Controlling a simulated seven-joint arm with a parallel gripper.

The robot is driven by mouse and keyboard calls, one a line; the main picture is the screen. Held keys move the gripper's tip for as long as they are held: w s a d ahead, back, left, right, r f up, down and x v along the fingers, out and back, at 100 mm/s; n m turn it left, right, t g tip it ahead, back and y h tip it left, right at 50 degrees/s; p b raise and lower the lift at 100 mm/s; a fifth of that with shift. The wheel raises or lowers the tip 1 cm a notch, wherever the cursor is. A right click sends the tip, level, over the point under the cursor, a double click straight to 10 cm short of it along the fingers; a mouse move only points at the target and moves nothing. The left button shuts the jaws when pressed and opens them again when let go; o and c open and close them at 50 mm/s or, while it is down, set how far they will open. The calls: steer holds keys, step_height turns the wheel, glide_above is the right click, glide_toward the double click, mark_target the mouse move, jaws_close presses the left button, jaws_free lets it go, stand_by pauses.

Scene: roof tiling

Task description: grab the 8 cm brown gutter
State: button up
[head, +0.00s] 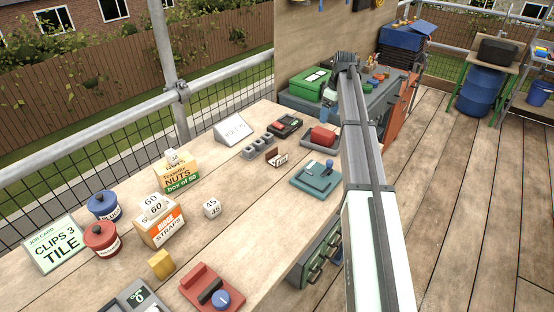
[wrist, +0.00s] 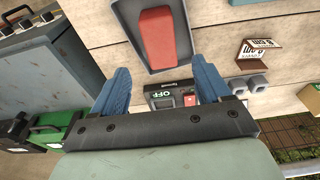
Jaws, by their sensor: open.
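The brown gutter (head: 277,157) is a small brown piece with white labels on the bench, right of a row of grey sockets. In the wrist view the brown gutter (wrist: 262,62) lies at the upper right, with label print that seems to read 8 cm. My gripper (wrist: 162,82) has its two blue fingers spread apart with nothing between them. It is above the bench and well to one side of the gutter, not touching it. In the head view my gripper (head: 329,98) is partly hidden by my arm.
A red block in a grey tray (head: 322,138) stands near the gutter. A switch box marked OFF (wrist: 172,96) shows beyond the fingers. Grey sockets (head: 255,148), a white sign (head: 234,129) and a teal device (head: 317,175) are close by. A green box (head: 308,86) is behind.

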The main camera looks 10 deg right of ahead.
steer(key=shift+o, duration=1.2)
steer(key=shift+a, duration=0.2)
steer(key=a+r+n, duration=0.1)
steer(key=a+n, duration=0.1)
steer(key=a, duration=1.1)
steer(key=r+n, duration=0.1)
steer(key=n, duration=0.1)
glide_above(277, 153)
steer(key=a, duration=0.1)
steer(key=s+f+n, duration=0.1)
steer(key=f+n, duration=0.2)
steer(key=n, duration=0.1)
steer(key=s+f+n, duration=0.1)
steer(key=f+n, duration=0.1)
steer(key=n, duration=0.2)
steer(key=s+d+f+n+g+h, duration=0.1)
steer(key=f+n, duration=0.2)
steer(key=n, duration=0.1)
steer(key=shift+s+f+n, duration=0.3)
steer(key=shift+s+f, duration=0.05)
steer(key=shift+s, duration=0.05)
steer(key=shift+w+a+f, duration=0.1)
steer(key=shift+a+f, duration=0.05)
steer(key=shift+f, duration=1.2)
steer(key=shift+w+a+f, duration=0.1)
steer(key=shift+a+f, duration=0.05)
steer(key=shift+f, duration=1.15)
